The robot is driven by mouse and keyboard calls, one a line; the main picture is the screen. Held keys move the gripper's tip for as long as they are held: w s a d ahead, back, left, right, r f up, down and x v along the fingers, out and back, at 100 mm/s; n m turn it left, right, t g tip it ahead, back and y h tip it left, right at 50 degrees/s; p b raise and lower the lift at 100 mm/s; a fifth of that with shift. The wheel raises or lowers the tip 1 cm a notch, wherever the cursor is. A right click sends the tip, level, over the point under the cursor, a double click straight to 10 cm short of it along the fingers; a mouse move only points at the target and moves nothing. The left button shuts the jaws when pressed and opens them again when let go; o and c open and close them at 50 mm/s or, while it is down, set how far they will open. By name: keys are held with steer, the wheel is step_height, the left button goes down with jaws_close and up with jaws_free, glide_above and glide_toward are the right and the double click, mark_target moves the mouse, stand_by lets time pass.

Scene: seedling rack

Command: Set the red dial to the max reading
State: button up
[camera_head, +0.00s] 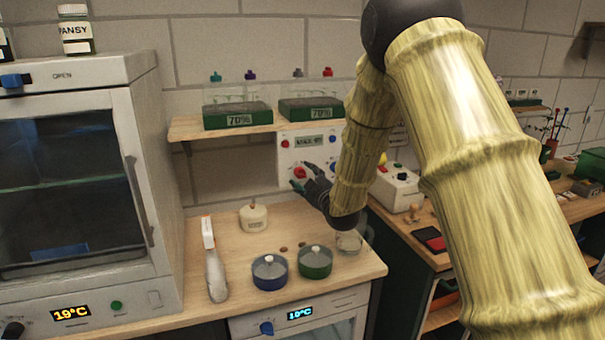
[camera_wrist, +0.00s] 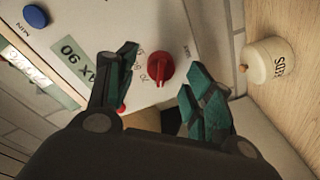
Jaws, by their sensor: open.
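The red dial (camera_head: 300,173) sits on the white wall panel (camera_head: 291,150) under a label that reads MAX and a number. In the wrist view the red dial (camera_wrist: 160,67) has a raised ridge and printed marks around it; which mark it points to is too small to tell. My gripper (camera_head: 304,186) is in front of the panel in the head view, close to the dial. In the wrist view my gripper (camera_wrist: 155,85) is open, with one teal finger on each side of the dial. The fingers look apart from it; contact cannot be told.
A blue knob (camera_wrist: 36,16) sits on the same panel. A cream lidded pot (camera_head: 254,217) stands on the bench below. A blue pot (camera_head: 270,272), a green pot (camera_head: 315,262) and a glass beaker (camera_head: 349,240) stand nearer. A shelf (camera_head: 190,130) with green trays is above left.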

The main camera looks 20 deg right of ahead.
steer(key=shift+w+a+r, duration=0.1)
steer(key=shift+w+r, duration=0.1)
steer(key=shift+w, duration=0.15)
steer(key=shift+w+a+f, duration=0.1)
steer(key=shift+w+f, duration=0.2)
steer(key=shift+w, duration=0.45)
steer(key=shift+s+r, duration=0.15)
steer(key=shift+c, duration=0.3)
steer(key=c, duration=0.9)
steer(key=shift+c, duration=0.2)
